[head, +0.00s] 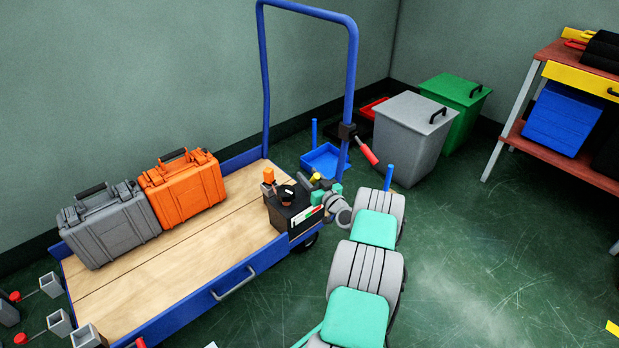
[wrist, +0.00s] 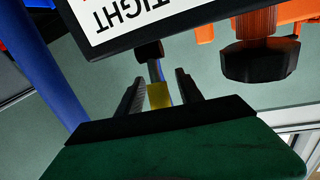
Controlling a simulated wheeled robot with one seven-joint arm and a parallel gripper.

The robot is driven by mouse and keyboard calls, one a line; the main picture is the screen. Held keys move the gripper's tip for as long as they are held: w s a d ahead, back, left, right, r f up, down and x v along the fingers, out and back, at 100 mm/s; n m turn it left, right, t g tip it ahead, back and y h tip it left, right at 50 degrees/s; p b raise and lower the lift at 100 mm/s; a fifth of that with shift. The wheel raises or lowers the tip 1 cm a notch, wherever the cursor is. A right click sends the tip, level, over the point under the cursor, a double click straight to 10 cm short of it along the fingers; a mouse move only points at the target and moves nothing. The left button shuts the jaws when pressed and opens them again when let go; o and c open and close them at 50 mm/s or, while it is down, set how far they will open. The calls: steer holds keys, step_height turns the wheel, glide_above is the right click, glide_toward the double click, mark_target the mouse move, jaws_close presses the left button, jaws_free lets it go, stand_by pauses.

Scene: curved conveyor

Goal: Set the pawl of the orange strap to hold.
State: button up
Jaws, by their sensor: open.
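A dark box (head: 285,212) stands at the right end of the cart deck, with an orange part (head: 268,174) and a black round knob (head: 286,193) on it. A small yellow piece (head: 315,177), perhaps the pawl's lever end, sits beside my gripper (head: 322,190). In the wrist view, the yellow piece (wrist: 159,95) on a grey rod appears between the fingers of my open gripper (wrist: 158,92); I cannot tell how deep. An orange part (wrist: 257,22) with a black knob (wrist: 260,61) is at upper right. No strap or pawl is clearly readable.
A label reading TIGHT (wrist: 135,18) shows upside down above the fingers. The cart's blue handle (head: 352,90) rises close behind my gripper. A grey case (head: 110,230) and an orange case (head: 183,190) stand on the deck. The deck's front middle (head: 175,275) is clear.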

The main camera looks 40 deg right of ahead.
jaws_close()
stand_by(1.3)
